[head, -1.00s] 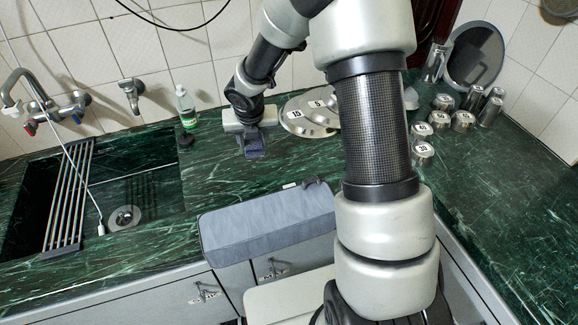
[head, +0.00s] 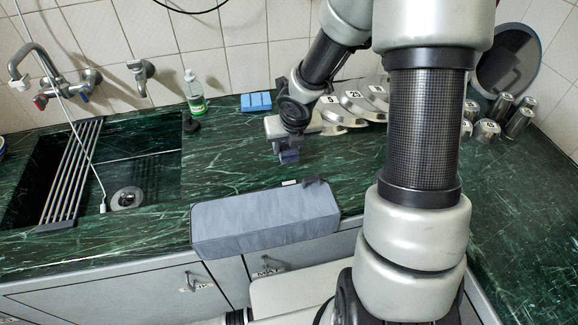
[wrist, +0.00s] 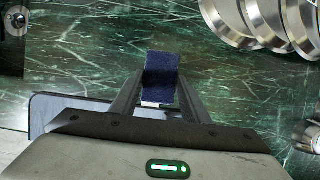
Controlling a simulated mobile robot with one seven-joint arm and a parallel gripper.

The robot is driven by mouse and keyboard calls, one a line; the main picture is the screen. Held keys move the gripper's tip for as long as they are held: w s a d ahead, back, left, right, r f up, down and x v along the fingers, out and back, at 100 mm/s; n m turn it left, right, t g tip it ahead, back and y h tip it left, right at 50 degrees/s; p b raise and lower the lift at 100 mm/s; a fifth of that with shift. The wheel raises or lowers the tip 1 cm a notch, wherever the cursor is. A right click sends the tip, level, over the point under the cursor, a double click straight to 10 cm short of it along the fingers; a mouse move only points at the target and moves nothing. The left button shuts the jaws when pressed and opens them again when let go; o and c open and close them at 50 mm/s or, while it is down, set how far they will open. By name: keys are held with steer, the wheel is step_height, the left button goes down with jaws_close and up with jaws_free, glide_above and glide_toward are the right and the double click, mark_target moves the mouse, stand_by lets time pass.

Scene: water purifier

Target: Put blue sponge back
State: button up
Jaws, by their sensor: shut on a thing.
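My gripper (head: 289,150) is low over the green counter, between the sink and the metal lids. It is shut on a dark blue sponge (wrist: 161,78), which shows between its two fingers in the wrist view. In the head view the held sponge (head: 289,157) is a small dark block below the wrist, close to the counter; I cannot tell whether it touches. A lighter blue sponge-like block (head: 256,102) stands apart at the back of the counter by the tiled wall, left of the lids.
A soap bottle (head: 195,92) stands behind the sink (head: 150,180), whose rack (head: 72,175) lies at left. Metal lids (head: 360,103) and several cans (head: 487,131) are at right. A grey padded box-like form (head: 265,222) is at the counter's front.

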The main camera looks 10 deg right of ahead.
steer(key=shift+f+b, duration=1.6)
steer(key=shift+f, duration=1.4)
steer(key=shift+f, duration=0.2)
steer(key=o, duration=1)
steer(key=shift+r, duration=0.55)
steer(key=p+v, duration=0.7)
steer(key=v, duration=0.4)
steer(key=shift+s+r, duration=0.15)
